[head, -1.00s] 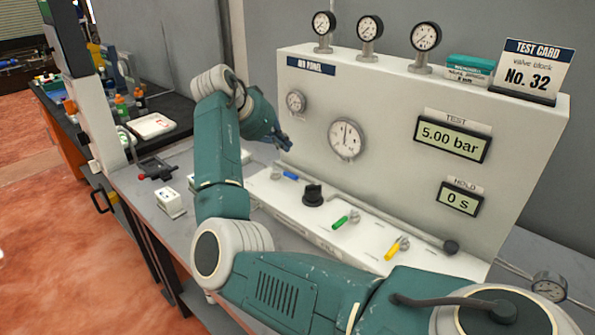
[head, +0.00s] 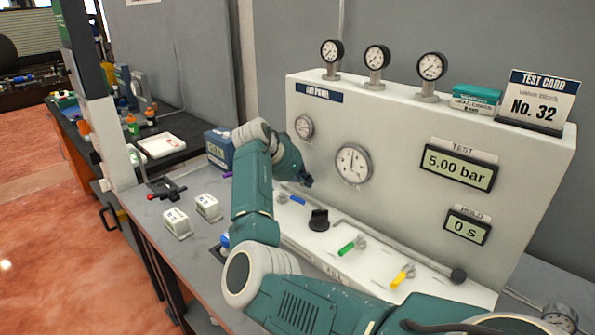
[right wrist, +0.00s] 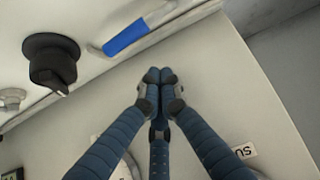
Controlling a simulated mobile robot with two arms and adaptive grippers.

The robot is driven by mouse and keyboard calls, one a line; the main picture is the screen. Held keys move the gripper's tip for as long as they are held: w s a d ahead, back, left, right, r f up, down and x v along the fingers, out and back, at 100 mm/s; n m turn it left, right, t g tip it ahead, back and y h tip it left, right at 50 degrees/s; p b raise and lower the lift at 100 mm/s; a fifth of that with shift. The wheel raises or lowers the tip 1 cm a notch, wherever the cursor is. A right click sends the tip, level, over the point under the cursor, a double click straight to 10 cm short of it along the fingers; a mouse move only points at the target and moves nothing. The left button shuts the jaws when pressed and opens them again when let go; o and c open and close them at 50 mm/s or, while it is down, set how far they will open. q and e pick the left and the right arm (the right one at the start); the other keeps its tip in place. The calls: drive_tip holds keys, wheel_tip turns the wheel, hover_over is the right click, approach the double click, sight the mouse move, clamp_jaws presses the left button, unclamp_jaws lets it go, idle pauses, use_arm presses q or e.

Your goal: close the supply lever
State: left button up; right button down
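The blue-handled lever (head: 297,201) sits at the far left end of the white panel's lower ledge. It also shows in the right wrist view (right wrist: 127,38), lying at a slant up to the right. My right gripper (head: 307,182) is just above the ledge near the blue lever in the head view. In the right wrist view its fingertips (right wrist: 160,75) are together with nothing visible between them, apart from the blue handle. My left gripper is not in view.
A black knob (head: 319,219), a green lever (head: 347,247) and a yellow lever (head: 403,276) line the ledge to the right. Gauges and displays reading 5.00 bar and 0 s are on the panel. White blocks (head: 177,222) sit on the bench at left.

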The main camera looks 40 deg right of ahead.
sight(292, 197)
drive_tip(key=shift+s+a+f+p, duration=0.1)
drive_tip(key=shift+a+f+p, duration=0.25)
drive_tip(key=shift+a, duration=0.2)
drive_tip(key=shift+a+f+p, duration=0.3)
drive_tip(key=shift+a+p, duration=0.05)
drive_tip(key=shift+a, duration=0.15)
drive_tip(key=shift+a+f, duration=0.15)
drive_tip(key=shift+a, duration=0.35)
drive_tip(key=shift+s, duration=0.1)
